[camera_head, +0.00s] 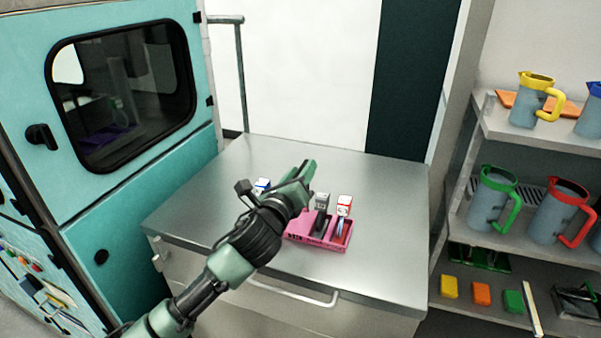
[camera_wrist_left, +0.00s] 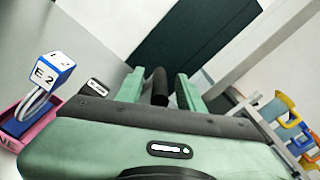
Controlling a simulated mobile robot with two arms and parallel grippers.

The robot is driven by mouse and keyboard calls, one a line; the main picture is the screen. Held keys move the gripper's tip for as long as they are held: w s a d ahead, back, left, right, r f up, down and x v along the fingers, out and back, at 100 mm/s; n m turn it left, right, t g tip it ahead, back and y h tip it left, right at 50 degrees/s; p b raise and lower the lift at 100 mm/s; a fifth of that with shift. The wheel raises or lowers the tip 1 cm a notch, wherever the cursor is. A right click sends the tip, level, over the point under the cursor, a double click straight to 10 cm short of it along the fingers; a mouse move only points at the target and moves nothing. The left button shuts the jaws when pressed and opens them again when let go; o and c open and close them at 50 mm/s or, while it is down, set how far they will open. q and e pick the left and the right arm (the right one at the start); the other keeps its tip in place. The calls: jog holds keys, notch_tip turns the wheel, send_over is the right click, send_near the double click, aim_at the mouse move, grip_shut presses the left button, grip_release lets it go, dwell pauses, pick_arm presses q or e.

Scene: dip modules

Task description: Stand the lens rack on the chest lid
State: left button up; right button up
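The lens rack (camera_head: 317,241) is a pink tray with several upright pieces in it, with blue, grey and red-marked tops. It stands on the grey metal chest lid (camera_head: 385,255), near the lid's middle and front. In the left wrist view, a pink corner of the rack (camera_wrist_left: 38,132) shows at the left edge, with a blue-and-white piece marked E2 (camera_wrist_left: 50,75). My left gripper (camera_head: 308,184) is above the rack's left part and hides some of it. Its green fingers (camera_wrist_left: 158,88) look apart, with a dark rod-like part between them. My right gripper is not in view.
A teal cabinet (camera_head: 150,180) with a dark window stands at the left. Shelves (camera_head: 520,133) at the right hold pitchers and coloured blocks. The lid is bare at its right and back. A handle (camera_head: 295,296) runs along the chest's front.

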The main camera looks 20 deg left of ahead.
pick_arm(q)
jog(key=shift+r, duration=0.15)
jog(key=shift+s, duration=0.25)
jog(key=s+b, duration=0.2)
jog(key=s, duration=0.9)
jog(key=shift+s+a, duration=0.25)
